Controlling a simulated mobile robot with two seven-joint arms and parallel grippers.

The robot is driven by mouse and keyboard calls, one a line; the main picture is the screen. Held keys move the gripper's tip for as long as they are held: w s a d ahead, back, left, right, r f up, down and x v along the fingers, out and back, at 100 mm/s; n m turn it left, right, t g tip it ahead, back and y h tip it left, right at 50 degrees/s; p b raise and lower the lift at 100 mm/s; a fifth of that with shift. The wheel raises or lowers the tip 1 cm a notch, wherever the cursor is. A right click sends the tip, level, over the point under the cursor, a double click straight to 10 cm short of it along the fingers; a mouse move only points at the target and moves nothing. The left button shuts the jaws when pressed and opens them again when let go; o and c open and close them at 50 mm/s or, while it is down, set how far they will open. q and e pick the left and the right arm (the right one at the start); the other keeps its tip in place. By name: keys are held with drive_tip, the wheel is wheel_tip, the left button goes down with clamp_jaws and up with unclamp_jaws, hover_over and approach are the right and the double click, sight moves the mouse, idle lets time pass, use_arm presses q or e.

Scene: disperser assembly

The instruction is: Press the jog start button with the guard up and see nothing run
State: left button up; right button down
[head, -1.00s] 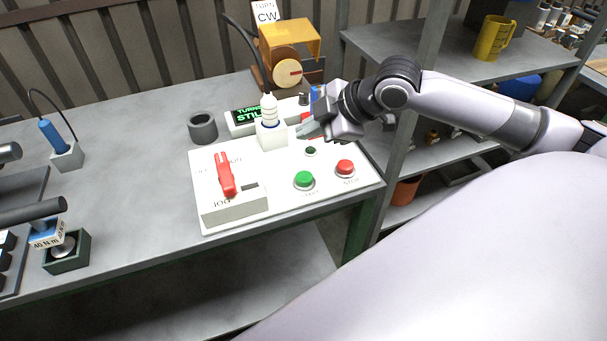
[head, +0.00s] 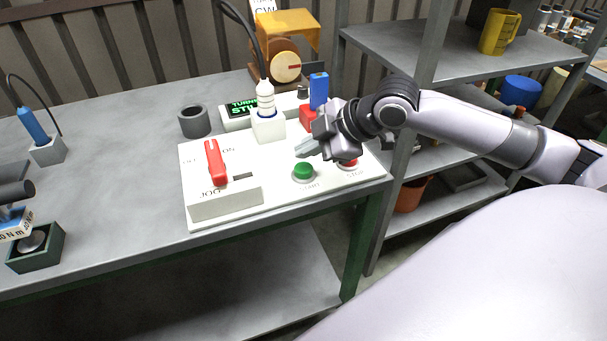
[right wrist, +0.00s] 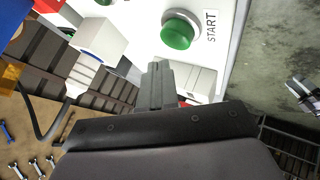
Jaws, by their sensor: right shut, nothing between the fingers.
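The green START button (head: 303,172) sits on the front right of the white control panel (head: 240,207). It also shows in the right wrist view (right wrist: 178,30) beside its START label. My right gripper (head: 304,150) is shut and empty, its fingertips just behind and above the button, apart from it as far as I can tell. The fingers (right wrist: 157,84) point towards the panel in the right wrist view. The red STOP button (head: 348,164) is partly hidden by my gripper. The orange guard (head: 290,24) stands raised above the round disc (head: 285,67). The display (head: 242,107) appears to read TURNS STILL.
A red lever (head: 215,162) stands on the panel near OFF, ON and JOG markings. Shelves (head: 455,60) stand right.

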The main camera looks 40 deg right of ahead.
sight(304, 171)
drive_tip(key=shift+f, duration=0.35)
idle(0.7)
idle(1.0)
drive_tip(key=shift+f, duration=0.1)
drive_tip(key=shift+f, duration=0.3)
drive_tip(key=shift+f, duration=0.3)
idle(0.3)
